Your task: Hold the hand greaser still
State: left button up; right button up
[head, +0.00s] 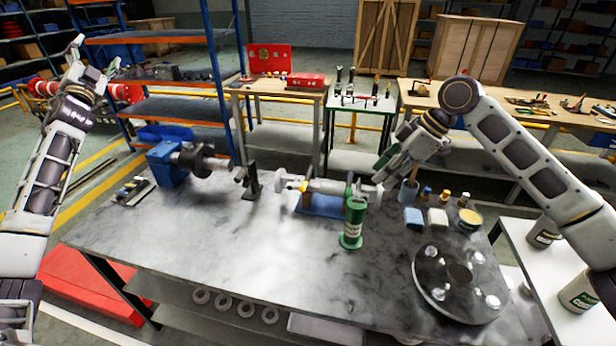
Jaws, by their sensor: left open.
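A green upright piece with a round base and a pale band (352,226), which I take to be the hand greaser, stands on the grey marbled bench (250,270). Its top overlaps the right part of a horizontal grey shaft assembly (325,187) on a blue block (318,206). My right gripper (381,174) points down and left, above and to the right of the green piece, near the shaft's right end. I cannot tell whether it touches the shaft or how its fingers stand. My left gripper (95,62) is raised at the far left, open and empty, away from the bench.
A blue motor-like unit (168,165) stands at the back left of the bench. A round dark plate (458,284) lies at the front right. The front middle is clear.

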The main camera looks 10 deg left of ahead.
pick_arm(q)
jog(key=w+d+f+m+h, duration=0.2)
jog(key=w+d+f+h, duration=0.2)
jog(key=d+f, duration=0.4)
jog(key=w+d+f+m+h, duration=0.1)
jog(key=w+d+f+h, duration=0.3)
jog(key=d+f, duration=0.45)
jog(key=g+h, duration=0.9)
jog(key=h, duration=0.5)
send_near(347, 223)
jog(key=s, duration=0.1)
jog(key=shift+a+r+n, duration=0.15)
jog(key=shift+a+n, duration=0.2)
jog(key=shift+n, duration=0.05)
jog(key=shift+x, duration=6.9)
